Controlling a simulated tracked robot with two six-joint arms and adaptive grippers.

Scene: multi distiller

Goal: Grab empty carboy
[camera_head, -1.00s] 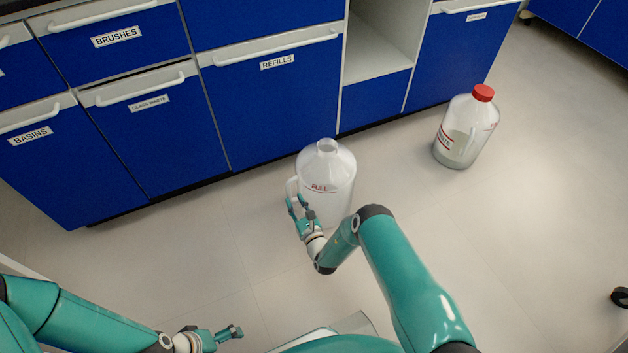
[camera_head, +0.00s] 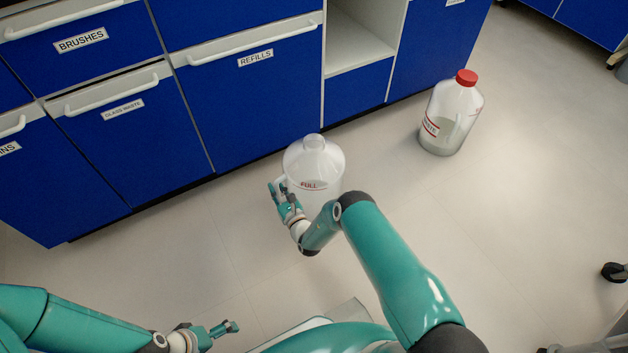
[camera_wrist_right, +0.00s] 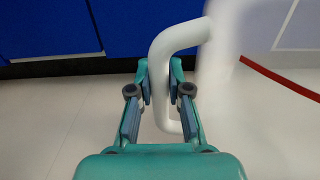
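The empty carboy (camera_head: 314,160) is a translucent white jug with an open neck and a red "FULL" line, upright in the head view in front of the blue cabinets. I see no liquid in it. My right gripper (camera_head: 281,194) is at its left-side handle. In the right wrist view the white handle (camera_wrist_right: 160,85) runs between the two finger pads of that gripper (camera_wrist_right: 160,72), one finger inside the loop, with both pads against it. The carboy's lower part is hidden behind my arm, so I cannot tell whether it touches the floor. My left gripper (camera_head: 224,329) is low in the head view, away from the carboy.
A second carboy (camera_head: 452,115) with a red cap and some liquid stands on the floor to the right. Blue cabinets (camera_head: 255,100) with white handles line the back.

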